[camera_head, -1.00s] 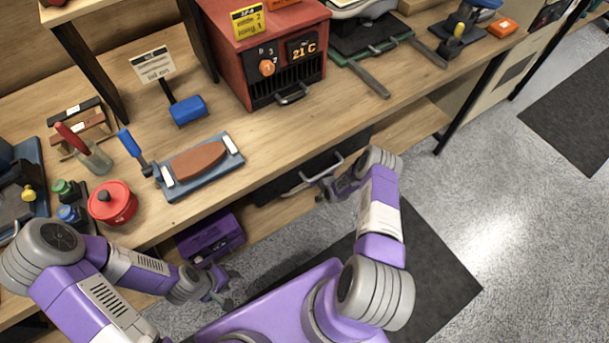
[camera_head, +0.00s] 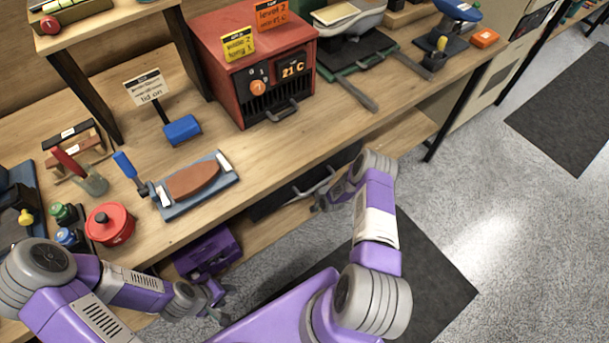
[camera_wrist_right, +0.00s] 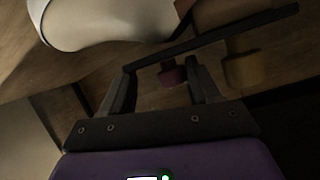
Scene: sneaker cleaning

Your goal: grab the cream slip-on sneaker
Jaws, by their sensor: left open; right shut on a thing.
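A pale cream rounded thing (camera_wrist_right: 105,22) fills the upper left of the right wrist view. It is cut by the edge, so I cannot tell surely whether it is the slip-on sneaker; no sneaker is clear in the head view. My right gripper (camera_wrist_right: 160,78) is shut on a thin dark bar (camera_wrist_right: 245,27) that runs across its fingertips. In the head view my right gripper (camera_head: 324,200) is at the workbench's front edge, below the top, by a pale metal handle (camera_head: 315,184). My left gripper (camera_head: 215,302) is open and empty, low in front of the bench.
A purple box (camera_head: 207,254) is below.

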